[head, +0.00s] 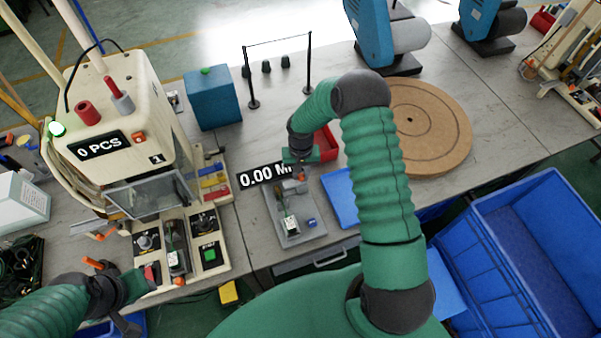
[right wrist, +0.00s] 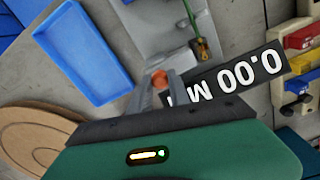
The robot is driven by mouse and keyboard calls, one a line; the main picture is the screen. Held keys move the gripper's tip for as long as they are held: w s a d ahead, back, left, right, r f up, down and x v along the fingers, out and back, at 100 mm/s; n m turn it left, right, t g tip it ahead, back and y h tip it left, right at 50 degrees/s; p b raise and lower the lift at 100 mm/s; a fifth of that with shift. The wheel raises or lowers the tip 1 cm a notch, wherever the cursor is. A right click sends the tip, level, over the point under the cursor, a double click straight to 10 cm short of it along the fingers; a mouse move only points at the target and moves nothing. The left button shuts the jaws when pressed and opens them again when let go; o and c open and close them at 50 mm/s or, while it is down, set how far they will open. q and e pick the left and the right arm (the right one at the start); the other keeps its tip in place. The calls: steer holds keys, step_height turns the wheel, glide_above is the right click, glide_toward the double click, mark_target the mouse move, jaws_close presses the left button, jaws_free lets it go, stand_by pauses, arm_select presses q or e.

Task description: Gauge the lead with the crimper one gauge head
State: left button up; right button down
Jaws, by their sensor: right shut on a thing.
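The gauge (head: 283,228) is a grey plate with a small upright block and a blue part, beside a black display reading 0.00 (head: 262,177). The display's right end is hidden behind my right gripper (head: 301,172). In the right wrist view my right gripper (right wrist: 160,86) is shut on a small orange-tipped piece (right wrist: 160,77) at the gauge's far end. A thin lead end (right wrist: 199,46) lies on the gauge in that view. Crimper one (head: 122,120) is the cream machine at left reading 0 PCS. My left gripper (head: 148,279) is by its front fixtures; its fingers are unclear.
A blue tray (head: 341,196) lies right of the gauge and a round brown board (head: 443,130) behind it. A large blue crate (head: 478,262) stands at right. A blue box (head: 211,99) and small posts stand at the back.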

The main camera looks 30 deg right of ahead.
mark_target(287, 184)
steer(key=a, duration=0.2)
steer(key=w+a+b, duration=0.1)
steer(key=a, duration=0.1)
steer(key=shift+f, duration=0.15)
steer(key=shift+a, duration=0.3)
steer(key=c, duration=1.4)
jaws_free()
steer(key=shift+d, duration=0.1)
steer(key=shift+o, duration=1)
steer(key=shift+w, duration=0.15)
steer(key=shift+r, duration=0.3)
step_height(287, 184, up, 16)
steer(key=b, duration=0.2)
steer(key=shift+w, duration=0.15)
